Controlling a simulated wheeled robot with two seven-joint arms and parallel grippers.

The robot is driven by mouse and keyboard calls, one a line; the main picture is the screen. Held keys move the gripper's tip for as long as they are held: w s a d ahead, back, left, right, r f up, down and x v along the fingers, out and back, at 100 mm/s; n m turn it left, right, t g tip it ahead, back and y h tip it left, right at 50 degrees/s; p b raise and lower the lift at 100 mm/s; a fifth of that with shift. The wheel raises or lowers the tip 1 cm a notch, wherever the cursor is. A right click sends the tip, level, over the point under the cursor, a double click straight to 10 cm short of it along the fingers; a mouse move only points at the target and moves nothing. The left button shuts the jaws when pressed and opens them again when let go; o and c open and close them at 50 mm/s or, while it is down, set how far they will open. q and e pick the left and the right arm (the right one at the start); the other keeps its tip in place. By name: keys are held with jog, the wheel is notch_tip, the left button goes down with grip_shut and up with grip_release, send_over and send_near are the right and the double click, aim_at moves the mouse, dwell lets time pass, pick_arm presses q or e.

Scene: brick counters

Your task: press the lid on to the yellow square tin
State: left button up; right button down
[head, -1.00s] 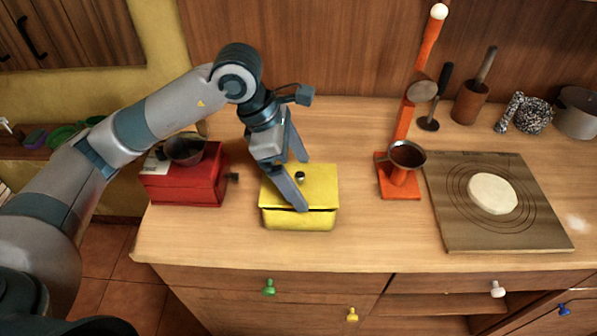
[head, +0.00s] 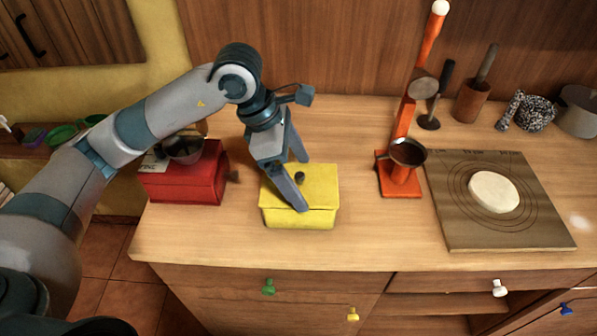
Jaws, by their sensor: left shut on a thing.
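The yellow square tin (head: 300,219) stands on the wooden counter in the head view. Only a thin line shows between lid and tin along the front. My left gripper (head: 301,183) reaches down from above, one finger on the near side of the lid and the other toward the back. It is shut on the lid; the far fingertip is partly hidden. My right gripper is out of view.
A red box-like grinder (head: 188,178) stands left of the tin. An orange press (head: 400,183) stands to the right, beside a wooden board (head: 510,232) with dough (head: 493,191). The counter in front of the tin is clear.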

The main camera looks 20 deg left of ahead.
pick_arm(q)
jog(key=shift+b, duration=0.45)
dwell(0.3)
dwell(0.4)
jog(key=shift+f+b, duration=0.15)
jog(key=shift+b, duration=0.35)
jog(key=shift+b, duration=0.45)
dwell(1.4)
jog(key=o, duration=0.9)
jog(key=shift+o, duration=0.2)
